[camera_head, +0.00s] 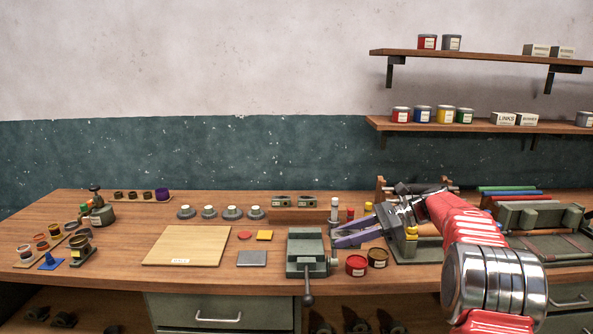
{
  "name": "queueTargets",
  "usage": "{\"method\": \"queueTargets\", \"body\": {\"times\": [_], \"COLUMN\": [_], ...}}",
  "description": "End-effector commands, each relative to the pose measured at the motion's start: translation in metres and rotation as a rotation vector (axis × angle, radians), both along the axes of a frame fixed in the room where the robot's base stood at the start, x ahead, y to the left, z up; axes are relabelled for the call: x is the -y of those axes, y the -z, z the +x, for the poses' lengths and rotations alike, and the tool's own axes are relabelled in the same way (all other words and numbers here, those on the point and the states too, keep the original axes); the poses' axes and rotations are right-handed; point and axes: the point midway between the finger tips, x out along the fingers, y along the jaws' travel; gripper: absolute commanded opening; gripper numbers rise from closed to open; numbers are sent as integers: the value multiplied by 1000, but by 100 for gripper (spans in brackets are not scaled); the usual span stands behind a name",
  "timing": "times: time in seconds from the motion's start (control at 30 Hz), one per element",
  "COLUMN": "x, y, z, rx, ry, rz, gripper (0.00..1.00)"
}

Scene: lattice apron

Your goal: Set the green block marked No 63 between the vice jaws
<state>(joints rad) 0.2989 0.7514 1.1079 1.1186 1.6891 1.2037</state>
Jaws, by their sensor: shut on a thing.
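The grey-green vice (306,247) stands at the front edge of the bench, with its handle hanging over the edge. My gripper (336,238) reaches in from the right with its purple fingers pointing left, just right of the vice in the picture. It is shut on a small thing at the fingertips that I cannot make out. I cannot read a No 63 mark anywhere, and I cannot pick out the green block. The space between the vice jaws is too small here to judge.
A red tin (356,266) and a brown tin (377,258) stand right of the vice, below my gripper. Bottles (334,209) stand behind the gripper.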

Motion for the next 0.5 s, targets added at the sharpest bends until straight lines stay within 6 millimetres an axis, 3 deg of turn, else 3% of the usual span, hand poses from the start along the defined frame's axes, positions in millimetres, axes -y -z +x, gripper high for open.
{"method": "queueTargets", "body": {"times": [0.5], "x": [-34], "y": [-21], "z": [12], "rx": [3], "ry": [289], "rz": [1], "gripper": [0]}}
